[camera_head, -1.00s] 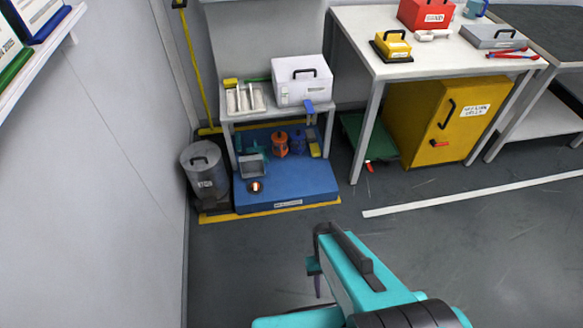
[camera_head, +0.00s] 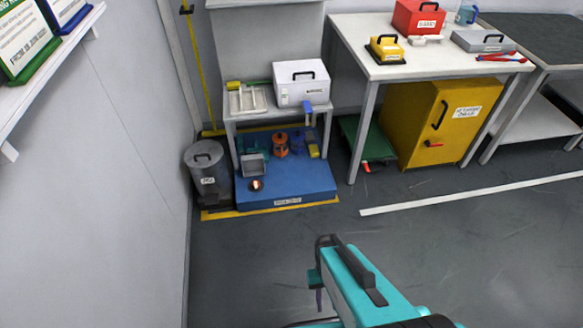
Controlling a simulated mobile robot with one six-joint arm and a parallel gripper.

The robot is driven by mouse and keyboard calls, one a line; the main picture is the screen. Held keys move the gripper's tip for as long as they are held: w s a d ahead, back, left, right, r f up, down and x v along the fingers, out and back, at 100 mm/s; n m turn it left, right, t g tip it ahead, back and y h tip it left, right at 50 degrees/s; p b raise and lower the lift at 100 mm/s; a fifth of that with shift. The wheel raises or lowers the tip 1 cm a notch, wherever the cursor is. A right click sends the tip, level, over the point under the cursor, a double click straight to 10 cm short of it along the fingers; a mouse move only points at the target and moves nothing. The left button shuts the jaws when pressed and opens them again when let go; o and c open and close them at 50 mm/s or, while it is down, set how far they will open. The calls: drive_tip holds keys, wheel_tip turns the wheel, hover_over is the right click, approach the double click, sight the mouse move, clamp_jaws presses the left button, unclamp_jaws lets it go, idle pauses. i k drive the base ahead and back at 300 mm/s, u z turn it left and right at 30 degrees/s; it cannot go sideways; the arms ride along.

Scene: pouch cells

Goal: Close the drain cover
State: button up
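I cannot tell for certain which thing is the drain cover. A small dark round piece with an orange and white centre (camera_head: 256,184) lies on top of the low blue platform (camera_head: 290,187), near its front left. A green panel (camera_head: 352,133) with a red piece at its front end lies low beneath the white table, left of the yellow cabinet. My gripper (camera_head: 319,299) is at the bottom middle, over open floor, well in front of both. It is small, dark and partly hidden by my teal arm. I see no object in it, and its opening is unclear.
A grey bin (camera_head: 208,172) stands left of the platform against the wall. A small table (camera_head: 238,114) with a white box (camera_head: 302,83) stands over the platform. A yellow cabinet (camera_head: 425,125) sits beneath the white table (camera_head: 362,58). The grey floor in front is clear.

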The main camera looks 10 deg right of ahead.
sight(253, 164)
drive_tip(key=u, duration=0.25)
drive_tip(key=i, duration=0.9)
drive_tip(key=u, duration=0.55)
drive_tip(key=k, duration=0.15)
drive_tip(key=u, duration=0.5)
